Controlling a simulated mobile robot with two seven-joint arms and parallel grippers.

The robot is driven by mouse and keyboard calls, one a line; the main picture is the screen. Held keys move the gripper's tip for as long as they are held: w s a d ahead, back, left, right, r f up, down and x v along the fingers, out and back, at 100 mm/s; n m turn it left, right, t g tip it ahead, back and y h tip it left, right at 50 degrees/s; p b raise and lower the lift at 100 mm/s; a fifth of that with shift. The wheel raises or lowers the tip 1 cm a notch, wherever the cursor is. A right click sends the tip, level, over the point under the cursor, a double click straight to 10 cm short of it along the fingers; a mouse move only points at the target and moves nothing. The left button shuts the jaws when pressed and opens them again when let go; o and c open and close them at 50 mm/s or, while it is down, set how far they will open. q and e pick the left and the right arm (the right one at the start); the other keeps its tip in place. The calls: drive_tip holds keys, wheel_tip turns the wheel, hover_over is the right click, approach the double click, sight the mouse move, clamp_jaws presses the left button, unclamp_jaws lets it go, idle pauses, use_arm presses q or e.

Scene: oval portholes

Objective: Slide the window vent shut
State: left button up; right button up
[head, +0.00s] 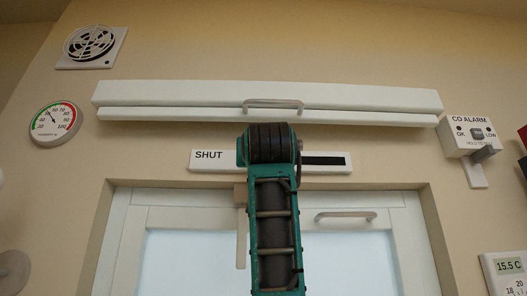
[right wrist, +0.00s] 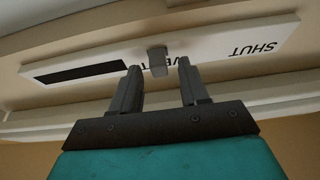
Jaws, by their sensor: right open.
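The window vent is a white strip (head: 320,168) above the window in the head view, with "SHUT" printed at its left end and a dark slot at its right. My right arm covers its middle. In the right wrist view the vent (right wrist: 222,48) appears upside down, with the dark slot (right wrist: 82,72) at left and "SHUT" at right. A small grey knob (right wrist: 157,58) sticks out of it. My right gripper (right wrist: 158,66) is open, with a fingertip on each side of the knob in the picture; contact cannot be told. My left gripper is not in view.
A white blind box (head: 350,98) with a bar handle (head: 273,104) runs above the vent. The window frame (head: 385,198) with a handle (head: 345,216) lies below. A dial (head: 56,124), a fan grille (head: 91,46) and a CO alarm (head: 472,136) are on the wall.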

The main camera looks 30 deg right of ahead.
drive_tip(key=shift+w, duration=0.1)
drive_tip(key=shift+c, duration=0.3)
clamp_jaws()
idle(0.4)
